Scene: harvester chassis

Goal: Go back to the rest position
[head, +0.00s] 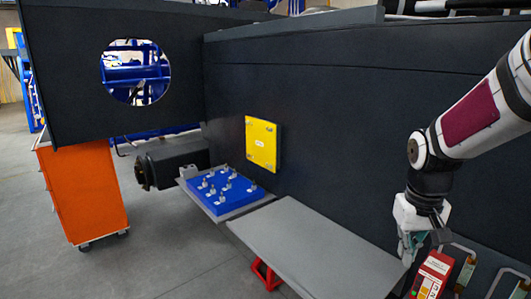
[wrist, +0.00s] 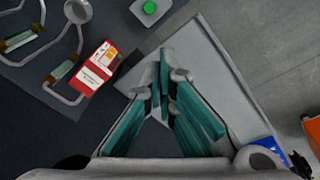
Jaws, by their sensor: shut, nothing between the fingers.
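My gripper (head: 408,255) hangs at the right in the head view, beside the dark chassis wall and near the right end of the grey table. In the wrist view my gripper (wrist: 163,75) shows its teal fingers brought together at the tips, with nothing between them. The grey table (wrist: 215,75) lies beyond the fingers. A red box with a white label (head: 432,274) is close to my gripper in the head view. The red box also shows at the left in the wrist view (wrist: 97,69), apart from the fingers.
Metal handles (wrist: 63,70) stand beside the red box. A green button on a grey housing (wrist: 150,8) is at the top. A blue block with metal pegs (head: 222,190) sits left of the table (head: 310,245). A yellow plate (head: 262,143) is on the wall; an orange cabinet (head: 85,195) stands left.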

